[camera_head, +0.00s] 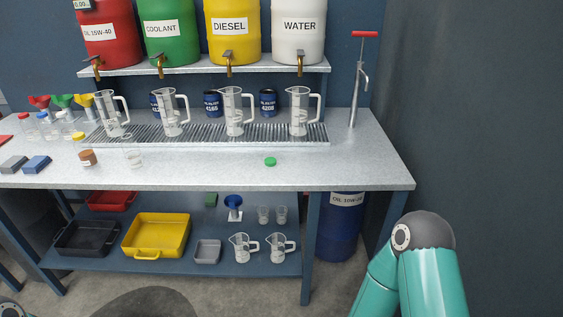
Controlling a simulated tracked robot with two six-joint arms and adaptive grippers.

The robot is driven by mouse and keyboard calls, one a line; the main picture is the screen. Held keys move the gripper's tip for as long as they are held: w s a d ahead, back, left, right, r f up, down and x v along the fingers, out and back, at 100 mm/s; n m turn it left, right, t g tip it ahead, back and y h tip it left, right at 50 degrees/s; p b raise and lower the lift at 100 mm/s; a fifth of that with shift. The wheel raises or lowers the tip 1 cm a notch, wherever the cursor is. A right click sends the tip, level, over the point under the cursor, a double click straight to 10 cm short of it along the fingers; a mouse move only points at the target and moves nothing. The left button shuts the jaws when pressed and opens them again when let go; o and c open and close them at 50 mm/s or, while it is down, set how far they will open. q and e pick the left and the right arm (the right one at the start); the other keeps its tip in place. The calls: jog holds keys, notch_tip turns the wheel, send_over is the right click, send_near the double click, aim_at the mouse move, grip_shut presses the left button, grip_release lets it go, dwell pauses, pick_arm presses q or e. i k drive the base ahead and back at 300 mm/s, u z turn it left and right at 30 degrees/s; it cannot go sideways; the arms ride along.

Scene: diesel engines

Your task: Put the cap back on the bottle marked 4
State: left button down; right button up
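A small green cap (270,161) lies alone on the grey workbench, right of the middle. Small clear bottles stand at the far left, among them a red-capped bottle (26,126) and a blue-capped bottle (45,127). A yellow cap (78,136) shows just in front of them. A small clear container (134,160) stands near the front edge, with no coloured cap visible. A brown-topped jar (88,158) is left of it. I cannot read a 4 on any of these. Neither gripper shows; only parts of my arms are at the lower corners.
Several clear measuring jugs stand on a ribbed drip tray (205,136) below the labelled drums. A hand pump (355,90) with a red handle stands at the right. Coloured funnels (62,101) are at the left. The bench (350,170) is clear around the green cap.

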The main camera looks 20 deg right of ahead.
aim_at(130, 147)
jog(key=z, duration=5.8)
jog(key=k, duration=0.95)
jog(key=u, duration=5.8)
